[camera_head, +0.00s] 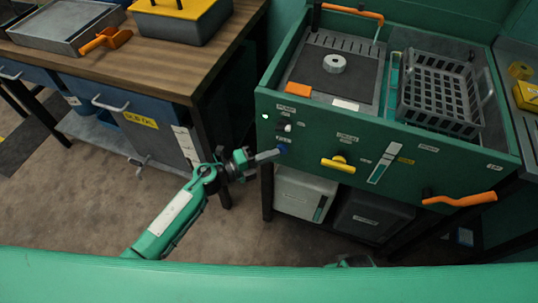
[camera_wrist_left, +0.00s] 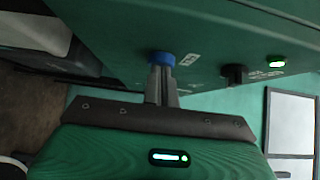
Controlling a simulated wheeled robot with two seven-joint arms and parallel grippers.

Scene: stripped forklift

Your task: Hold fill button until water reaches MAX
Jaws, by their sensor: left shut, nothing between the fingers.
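The blue button (camera_head: 283,148) is on the front panel of the green wash station (camera_head: 310,125), near its left end. In the left wrist view, the blue button (camera_wrist_left: 161,58) is straight ahead of my fingertips. My left gripper (camera_head: 279,152) is shut and empty, its tips at the button and seemingly touching it; how far it is pressed in cannot be told. A slanted white strip gauge (camera_head: 384,162) is on the front panel; its water level and MAX mark are too small to read. My right gripper is not in view.
A yellow handle (camera_head: 338,163) and an orange lever (camera_head: 460,199) stick out of the front panel. A black knob (camera_wrist_left: 234,74) and a lit green lamp (camera_wrist_left: 276,61) are beside the button. A grey basket (camera_head: 440,92) sits on top. A wooden workbench (camera_head: 150,70) stands at the left.

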